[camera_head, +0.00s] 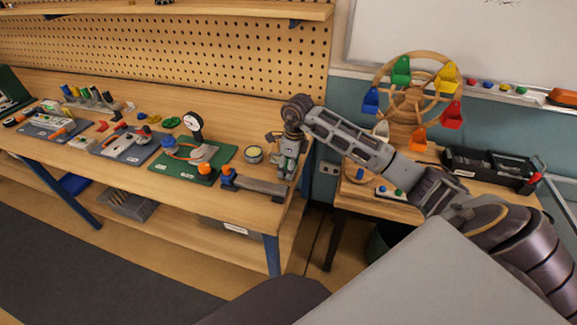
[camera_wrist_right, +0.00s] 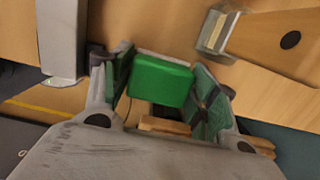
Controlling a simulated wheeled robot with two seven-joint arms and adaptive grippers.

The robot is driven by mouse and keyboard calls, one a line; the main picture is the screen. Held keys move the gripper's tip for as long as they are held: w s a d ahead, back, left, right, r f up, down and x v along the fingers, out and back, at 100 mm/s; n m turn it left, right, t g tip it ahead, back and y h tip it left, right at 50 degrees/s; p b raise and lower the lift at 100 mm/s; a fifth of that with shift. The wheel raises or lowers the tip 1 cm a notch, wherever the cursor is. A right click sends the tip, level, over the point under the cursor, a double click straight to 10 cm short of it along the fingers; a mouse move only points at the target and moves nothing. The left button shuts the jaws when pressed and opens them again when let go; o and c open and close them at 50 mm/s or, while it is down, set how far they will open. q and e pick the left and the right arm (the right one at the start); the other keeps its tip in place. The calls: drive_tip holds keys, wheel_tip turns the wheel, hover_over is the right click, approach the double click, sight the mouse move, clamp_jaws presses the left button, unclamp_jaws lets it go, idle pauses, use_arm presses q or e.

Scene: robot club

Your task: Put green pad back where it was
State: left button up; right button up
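The green pad (camera_wrist_right: 160,80) is a small bright green block with a pale strip along its upper edge in the right wrist view. It sits between the two fingers of my right gripper (camera_wrist_right: 162,88), which appear to touch its sides. In the head view my right gripper (camera_head: 288,158) points down at the right end of the long wooden bench; the pad is too small to make out clearly there. My left gripper is in neither view.
The long bench (camera_head: 235,118) carries a green board (camera_head: 165,166) with a dial gauge (camera_head: 193,124), a round tin (camera_head: 253,154) and a grey bar (camera_head: 258,186) with an orange knob. A smaller table at right holds a wooden wheel (camera_head: 410,98) and a black toolbox (camera_head: 488,168).

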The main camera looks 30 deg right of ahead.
drive_tip(key=o, duration=0.3)
drive_tip(key=shift+r, duration=0.2)
wheel_tip(320, 180, up, 12)
drive_tip(key=s, duration=0.1)
drive_tip(key=shift+d, duration=0.45)
